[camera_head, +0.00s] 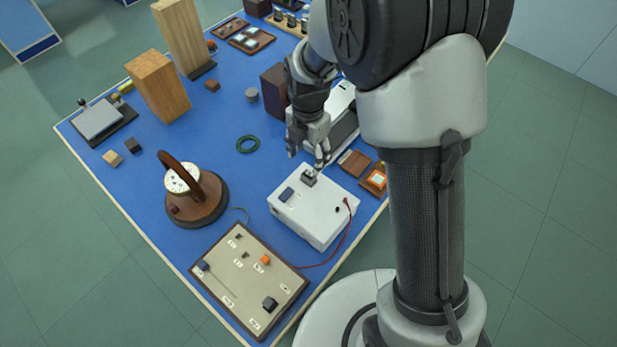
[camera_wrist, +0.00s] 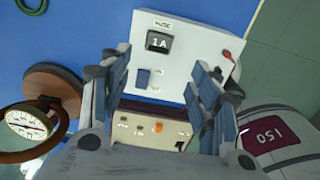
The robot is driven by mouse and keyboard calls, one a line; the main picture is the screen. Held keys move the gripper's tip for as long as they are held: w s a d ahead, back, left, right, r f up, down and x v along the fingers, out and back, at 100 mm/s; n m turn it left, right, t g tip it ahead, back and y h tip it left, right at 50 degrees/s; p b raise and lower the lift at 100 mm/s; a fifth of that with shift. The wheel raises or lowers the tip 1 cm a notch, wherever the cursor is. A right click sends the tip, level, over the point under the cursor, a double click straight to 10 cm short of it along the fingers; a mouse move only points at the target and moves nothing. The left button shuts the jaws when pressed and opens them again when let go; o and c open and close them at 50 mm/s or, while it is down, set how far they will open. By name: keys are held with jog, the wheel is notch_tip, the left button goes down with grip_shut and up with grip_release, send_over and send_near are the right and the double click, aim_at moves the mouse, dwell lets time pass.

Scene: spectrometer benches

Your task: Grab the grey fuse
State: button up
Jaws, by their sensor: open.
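The grey fuse (camera_head: 308,179) sits in the top of a white box (camera_head: 322,222), near its far edge. In the wrist view the fuse (camera_wrist: 159,42) is a dark grey block marked "1A", under a label that seems to read "FUSE". My gripper (camera_head: 307,160) is above the fuse, its fingers spread to either side and empty. In the wrist view the fingers (camera_wrist: 155,75) frame the box top, with the fuse toward the upper part of the gap. No contact with the fuse shows.
A blue switch (camera_head: 286,195) and a red lead (camera_head: 346,202) are on the box top. A panel with small knobs (camera_head: 225,255) lies in front. A round gauge with a brown handle (camera_head: 183,180) stands left. A dark block (camera_head: 273,92) stands behind my gripper. Blue bench top is free around the green ring (camera_head: 248,144).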

send_over(309, 175)
jog(key=f, duration=0.4)
jog(key=shift+s+a+b, duration=0.1)
jog(key=shift+s+b, duration=0.2)
jog(key=shift+b, duration=0.05)
jog(key=f, duration=0.2)
jog(key=f+b, duration=0.2)
jog(key=f, duration=0.1)
jog(key=shift+w+f, duration=0.35)
jog(key=shift+r, duration=0.1)
jog(key=shift+c, duration=0.4)
jog(key=c, duration=1)
jog(key=shift+r, duration=0.1)
